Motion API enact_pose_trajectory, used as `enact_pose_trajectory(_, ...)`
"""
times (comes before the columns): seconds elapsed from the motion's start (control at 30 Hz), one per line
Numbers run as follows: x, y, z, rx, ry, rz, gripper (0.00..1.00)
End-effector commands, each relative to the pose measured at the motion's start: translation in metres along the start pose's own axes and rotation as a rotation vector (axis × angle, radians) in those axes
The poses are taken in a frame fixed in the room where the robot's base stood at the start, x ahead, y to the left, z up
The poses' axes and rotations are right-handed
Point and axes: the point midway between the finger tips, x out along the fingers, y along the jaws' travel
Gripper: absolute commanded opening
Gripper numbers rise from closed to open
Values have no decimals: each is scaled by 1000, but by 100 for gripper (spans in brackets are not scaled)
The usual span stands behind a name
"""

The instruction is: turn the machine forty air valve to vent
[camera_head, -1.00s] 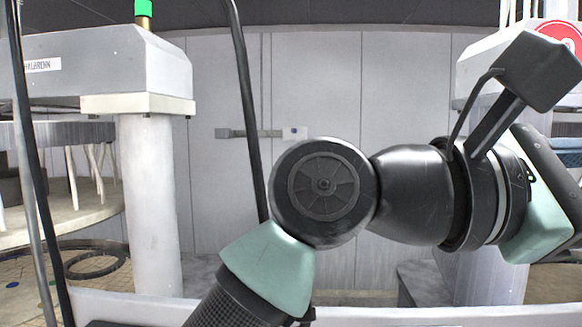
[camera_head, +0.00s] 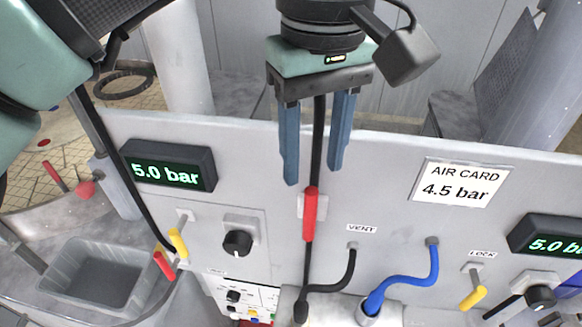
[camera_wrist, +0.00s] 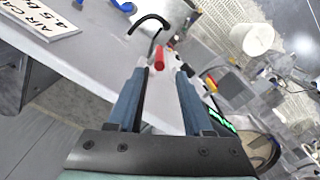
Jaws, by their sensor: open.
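A valve with a red lever (camera_head: 310,215) is mounted on the pale panel, its lever standing roughly upright in the head view. The VENT label (camera_head: 361,229) is to its right, above a black hose. No machine number is readable. My gripper (camera_head: 314,174) is open and empty, its blue fingers pointing down just above the lever. In the wrist view the red lever (camera_wrist: 159,58) lies just beyond and between the fingertips (camera_wrist: 160,72); contact is not apparent.
Displays reading 5.0 bar (camera_head: 168,166) flank the panel. An air card (camera_head: 463,186) reads 4.5 bar. A black knob (camera_head: 238,243), yellow lever (camera_head: 178,243), blue hose (camera_head: 405,281) and LOCK label (camera_head: 482,254) surround the valve. A grey bin (camera_head: 95,275) sits lower left.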

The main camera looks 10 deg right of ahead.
Motion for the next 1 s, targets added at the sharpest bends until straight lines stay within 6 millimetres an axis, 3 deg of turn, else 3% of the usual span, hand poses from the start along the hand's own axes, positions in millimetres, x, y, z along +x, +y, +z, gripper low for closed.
enact_pose_trajectory(0.03, 15, 0, 0, 0, -1, 0, 51)
enact_pose_trajectory(0.5, 90, 0, 1, 0, -2, 1, 51)
enact_pose_trajectory(0.7, 103, 0, 0, -1, 0, 1, 51)
enact_pose_trajectory(0.97, 102, 1, 0, 0, 0, 2, 51)
enact_pose_trajectory(1.0, 102, 1, 0, 0, 0, 2, 45)
